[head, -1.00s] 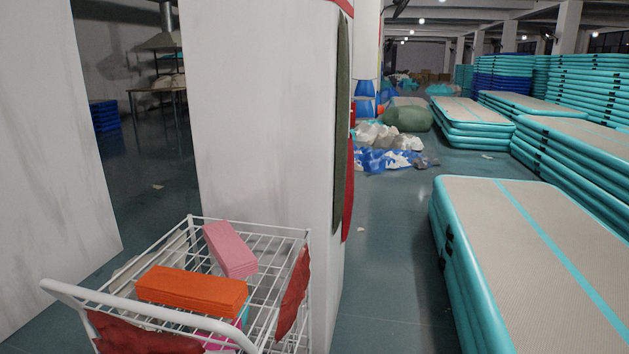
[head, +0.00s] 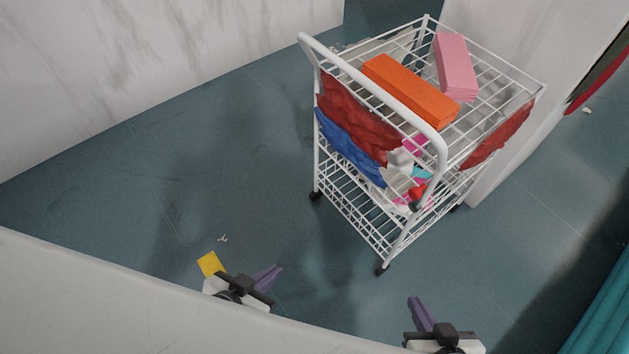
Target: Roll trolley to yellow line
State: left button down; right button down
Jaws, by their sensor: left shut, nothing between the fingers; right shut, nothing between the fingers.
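The white wire trolley (head: 356,196) stands upright on dark casters in the upper right of the head view. Its curved push handle (head: 372,92) faces me. An orange block (head: 410,90) and a pink block (head: 456,66) lie on its top shelf. My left gripper (head: 271,274), with purple fingers, is shut and empty, low and left of the trolley. My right gripper (head: 419,308) is shut and empty, below the trolley in the picture. Neither touches the trolley. A small yellow patch (head: 209,264) shows beside my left gripper; whether it belongs to the yellow line is unclear.
A white wall (head: 150,60) runs along the left. A white pillar (head: 500,45) stands close to the trolley's right side. A teal inflatable track (head: 600,310) is at the lower right. The blue-grey floor (head: 130,190) left of the trolley is mostly clear.

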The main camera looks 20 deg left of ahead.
aim_at(383, 152)
jog(key=u, duration=0.15)
jog(key=k, duration=0.45)
jog(key=z, duration=1)
jog(key=i, duration=0.65)
jog(key=u, duration=0.85)
